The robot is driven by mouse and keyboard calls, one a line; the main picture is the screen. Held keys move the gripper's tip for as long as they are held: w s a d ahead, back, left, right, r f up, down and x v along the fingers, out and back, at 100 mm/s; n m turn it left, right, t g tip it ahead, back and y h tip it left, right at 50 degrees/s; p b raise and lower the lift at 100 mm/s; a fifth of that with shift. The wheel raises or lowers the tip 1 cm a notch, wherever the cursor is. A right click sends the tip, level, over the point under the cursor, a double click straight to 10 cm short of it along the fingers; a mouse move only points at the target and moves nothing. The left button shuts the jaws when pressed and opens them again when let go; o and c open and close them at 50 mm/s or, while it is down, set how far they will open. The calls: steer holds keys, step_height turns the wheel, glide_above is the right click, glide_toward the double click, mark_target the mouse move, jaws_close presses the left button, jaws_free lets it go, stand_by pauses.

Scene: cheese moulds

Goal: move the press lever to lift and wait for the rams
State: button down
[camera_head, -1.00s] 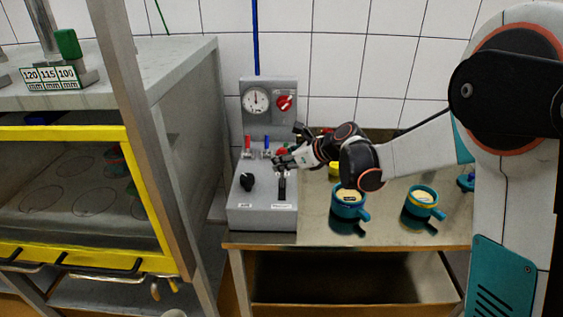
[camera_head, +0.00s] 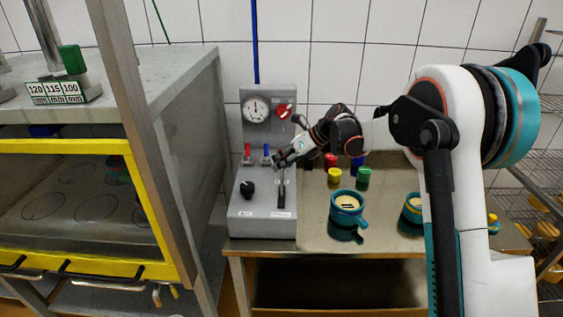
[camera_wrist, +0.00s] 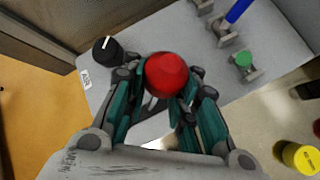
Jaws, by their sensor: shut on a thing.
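The grey press control box (camera_head: 262,215) stands at the left end of the steel bench. A thin lever (camera_head: 282,184) rises from a dark slot on its right side, above a small label too small to read. My gripper (camera_head: 281,160) is at the lever's top. In the wrist view, my gripper (camera_wrist: 165,95) is shut around a red ball knob (camera_wrist: 167,75), which sits between the fingers. My fingers hide the knob in the head view. A black rotary knob (camera_head: 247,189) sits left of the lever, and also shows in the wrist view (camera_wrist: 107,50).
A gauge (camera_head: 256,108) and red switch (camera_head: 285,111) are on the back panel. Red (camera_head: 247,151) and blue (camera_head: 266,151) valve handles stand close to my gripper. Teal mugs (camera_head: 345,207) and coloured pots (camera_head: 334,175) occupy the bench. The yellow-framed press (camera_head: 70,146) is left.

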steer(key=shift+w+d, duration=0.1)
steer(key=c, duration=1.2)
jaws_free()
steer(key=shift+c, duration=0.2)
steer(key=v, duration=1.2)
